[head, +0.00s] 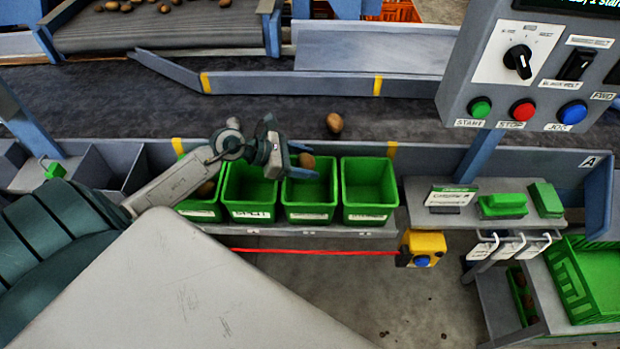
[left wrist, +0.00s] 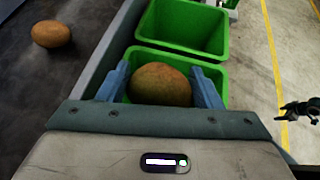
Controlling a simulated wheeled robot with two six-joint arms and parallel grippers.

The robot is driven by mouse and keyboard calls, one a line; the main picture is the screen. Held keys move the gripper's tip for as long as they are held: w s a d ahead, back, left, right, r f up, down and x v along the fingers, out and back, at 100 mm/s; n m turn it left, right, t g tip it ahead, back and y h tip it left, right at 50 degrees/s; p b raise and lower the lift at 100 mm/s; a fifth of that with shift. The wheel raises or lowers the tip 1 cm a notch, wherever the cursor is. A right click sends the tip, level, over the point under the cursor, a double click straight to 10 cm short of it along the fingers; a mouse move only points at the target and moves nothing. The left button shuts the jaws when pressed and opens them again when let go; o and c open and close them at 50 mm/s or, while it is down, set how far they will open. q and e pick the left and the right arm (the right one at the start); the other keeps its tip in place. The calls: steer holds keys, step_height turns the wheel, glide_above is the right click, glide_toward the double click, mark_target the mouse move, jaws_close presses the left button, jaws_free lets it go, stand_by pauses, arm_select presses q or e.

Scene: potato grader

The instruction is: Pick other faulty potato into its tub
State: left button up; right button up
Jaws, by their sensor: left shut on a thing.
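My left gripper (head: 301,155) is shut on a brown potato (head: 306,161) and holds it over the third green tub (head: 310,197) from the left. In the left wrist view the held potato (left wrist: 160,84) sits between the two blue fingers, with a reddish-green tint on its top. A green tub (left wrist: 205,70) shows behind and below it. Another potato (head: 334,123) lies on the dark belt; it also shows in the left wrist view (left wrist: 51,34). My right gripper does not show in the head view; a dark gripper-like shape stands at the right of the left wrist view.
Several green tubs stand in a row along the belt's near side; the rightmost (head: 369,194) looks empty, and the leftmost (head: 203,194) holds potatoes. A control box (head: 535,75) stands at upper right. A red cord (head: 315,251) runs below the tubs to a yellow stop box (head: 423,243).

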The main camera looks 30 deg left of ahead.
arm_select(q)
steer(key=shift+d+f+b, duration=0.1)
steer(key=shift+f+b, duration=0.55)
steer(key=shift+f, duration=0.8)
steer(key=o, duration=1.1)
